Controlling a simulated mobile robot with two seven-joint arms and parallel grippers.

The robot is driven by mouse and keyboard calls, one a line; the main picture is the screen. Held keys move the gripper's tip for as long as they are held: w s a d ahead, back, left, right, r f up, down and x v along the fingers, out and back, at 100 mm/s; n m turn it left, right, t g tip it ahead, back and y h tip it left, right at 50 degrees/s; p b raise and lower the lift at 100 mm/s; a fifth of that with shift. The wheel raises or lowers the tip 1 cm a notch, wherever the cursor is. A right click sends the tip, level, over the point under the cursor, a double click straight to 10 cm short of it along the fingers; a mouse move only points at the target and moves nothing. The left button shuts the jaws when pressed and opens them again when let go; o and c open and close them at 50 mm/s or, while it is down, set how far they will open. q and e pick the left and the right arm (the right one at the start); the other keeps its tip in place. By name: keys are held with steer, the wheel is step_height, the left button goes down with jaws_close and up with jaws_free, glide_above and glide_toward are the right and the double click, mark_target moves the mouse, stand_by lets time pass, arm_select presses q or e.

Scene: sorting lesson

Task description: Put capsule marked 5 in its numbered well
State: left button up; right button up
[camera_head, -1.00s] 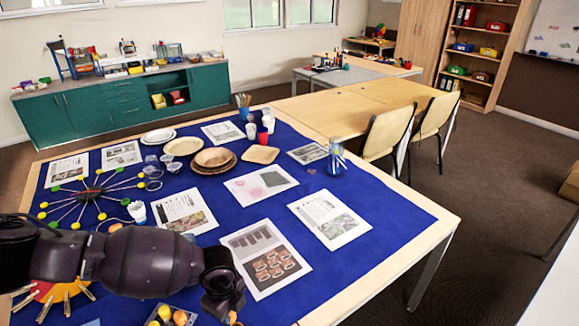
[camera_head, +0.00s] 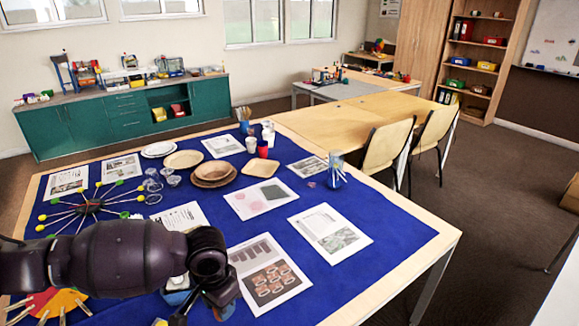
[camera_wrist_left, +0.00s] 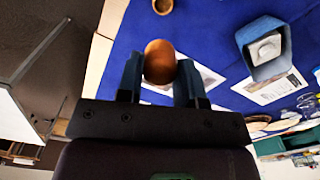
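In the left wrist view an orange-brown rounded capsule (camera_wrist_left: 160,62) sits between the two fingertips of my left gripper (camera_wrist_left: 160,76), which is shut on it. No number can be read on it. A blue six-sided container (camera_wrist_left: 265,62) with a pale thing inside lies to the right in that view. A small round orange-brown thing (camera_wrist_left: 162,6) shows at the top edge. In the head view my left arm comes in from the left, over the near part of the blue cloth; its fingertips are hard to make out. No well numbers are readable. My right gripper is not seen.
The blue cloth (camera_head: 385,232) is clear at the right. Printed sheets (camera_head: 331,230), brown bowls (camera_head: 214,171) and a blue jar (camera_head: 336,168) stand or lie on the table. A spoked model with coloured balls (camera_head: 88,206) lies left, near clothespins (camera_head: 62,304).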

arm_select(q)
steer(key=a+r+n, duration=0.6)
steer(key=r+n, duration=0.1)
steer(key=r, duration=0.2)
steer(key=shift+w+b, duration=0.3)
steer(key=shift+b, duration=0.05)
steer(key=shift+a, duration=0.15)
